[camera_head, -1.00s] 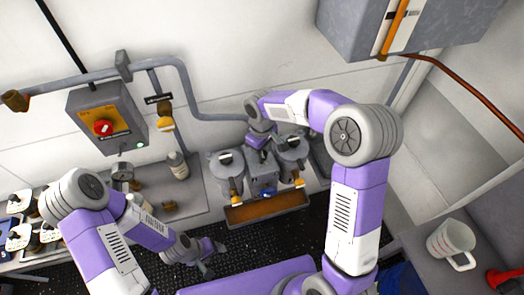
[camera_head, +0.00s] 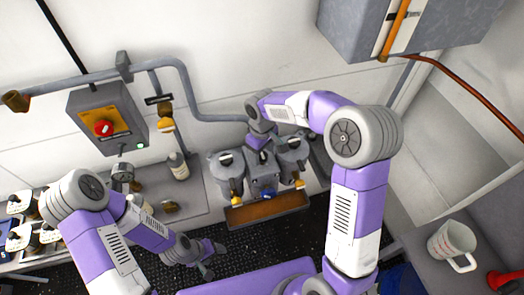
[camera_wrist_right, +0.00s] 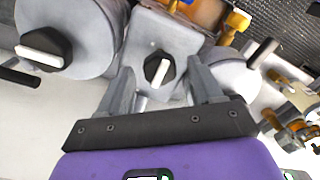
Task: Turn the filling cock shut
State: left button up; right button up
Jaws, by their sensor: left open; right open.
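A grey twin-pot unit stands at the wall, with a middle block (camera_head: 263,182) between its two pots. In the right wrist view a black knob with a white bar (camera_wrist_right: 158,70) sits on the middle block; I take it for the filling cock, though no label on it is readable. My right gripper (camera_wrist_right: 163,88) is open, with one finger on each side of the knob; contact cannot be told. In the head view my right gripper (camera_head: 262,143) hides this knob. My left gripper (camera_head: 208,262) is open and empty, low over the dark floor.
Each pot has its own black knob, one with a white bar (camera_wrist_right: 42,48), and yellow fittings (camera_head: 237,197) below. A brown tray (camera_head: 268,211) lies in front. A switch box with a red knob (camera_head: 103,128) and a bottle (camera_head: 178,166) are left. A white mug (camera_head: 450,243) stands right.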

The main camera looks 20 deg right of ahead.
aim_at(262, 154)
notch_tip(262, 154, up, 8)
jog(key=shift+f, duration=0.2)
dwell(0.7)
